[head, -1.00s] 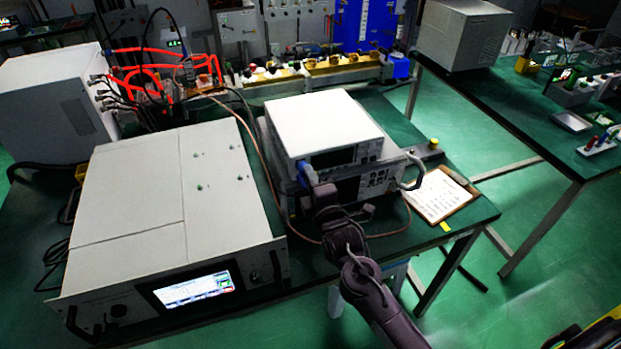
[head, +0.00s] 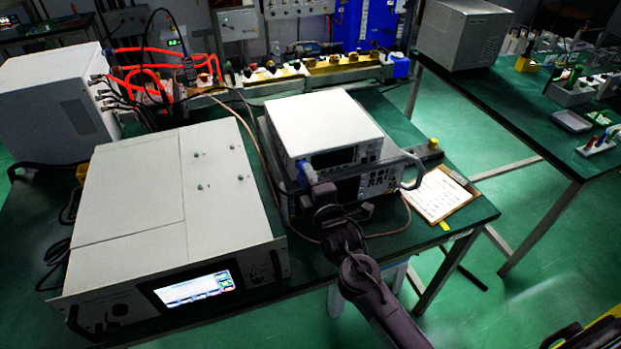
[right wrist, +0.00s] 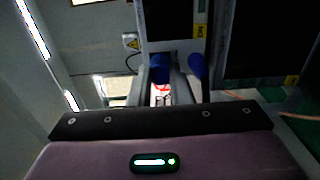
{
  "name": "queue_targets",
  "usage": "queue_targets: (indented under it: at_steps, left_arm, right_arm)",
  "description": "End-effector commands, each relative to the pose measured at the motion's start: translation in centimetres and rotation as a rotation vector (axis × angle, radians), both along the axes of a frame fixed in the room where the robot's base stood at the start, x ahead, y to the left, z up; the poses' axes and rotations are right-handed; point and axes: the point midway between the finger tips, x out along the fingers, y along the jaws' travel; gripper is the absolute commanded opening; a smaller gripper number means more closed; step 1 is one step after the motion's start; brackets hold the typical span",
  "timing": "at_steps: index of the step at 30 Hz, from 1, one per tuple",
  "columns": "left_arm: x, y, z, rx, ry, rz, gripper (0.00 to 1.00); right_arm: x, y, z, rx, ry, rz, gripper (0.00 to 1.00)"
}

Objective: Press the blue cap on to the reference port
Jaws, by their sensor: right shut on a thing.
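My right gripper (head: 312,188) is at the front left of the stacked white instruments (head: 325,122). It is shut on a blue cap (head: 308,172), held close to the front panel. In the right wrist view the blue cap (right wrist: 160,68) shows between the far ends of my fingers (right wrist: 161,85). A second blue piece (right wrist: 198,66) is just right of them; I cannot tell what it is. The reference port is not distinguishable, and I cannot tell whether the cap touches it. My left gripper is not in view.
A large cream unit with a lit screen (head: 194,290) stands on the left of the green bench. A grey handle (head: 414,172) juts from the instrument front. A clipboard (head: 438,194) lies to the right. A thin cable (head: 262,160) runs between the units.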

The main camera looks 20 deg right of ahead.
Motion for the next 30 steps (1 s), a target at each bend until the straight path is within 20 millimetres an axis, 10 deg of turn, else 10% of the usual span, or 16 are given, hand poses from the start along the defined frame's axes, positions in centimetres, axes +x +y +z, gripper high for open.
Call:
queue_targets:
  at_steps: [3,4,9,20,30]
  left_arm:
    - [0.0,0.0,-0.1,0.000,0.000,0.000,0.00]
    - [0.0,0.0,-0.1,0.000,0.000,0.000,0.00]
    - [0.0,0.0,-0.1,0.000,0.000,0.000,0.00]
    - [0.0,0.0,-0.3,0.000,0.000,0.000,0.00]
    - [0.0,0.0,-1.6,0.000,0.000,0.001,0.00]
  right_arm:
    - [0.3,0.0,0.0,0.000,-0.001,0.000,0.00]
    - [0.3,0.0,0.0,0.000,-0.001,0.000,0.20]
    - [0.3,0.0,0.0,0.000,0.000,0.000,0.42]
    - [-0.4,0.0,-0.2,-0.001,0.001,0.000,0.43]
    - [-5.8,-0.1,-0.3,-0.002,0.002,0.001,0.43]
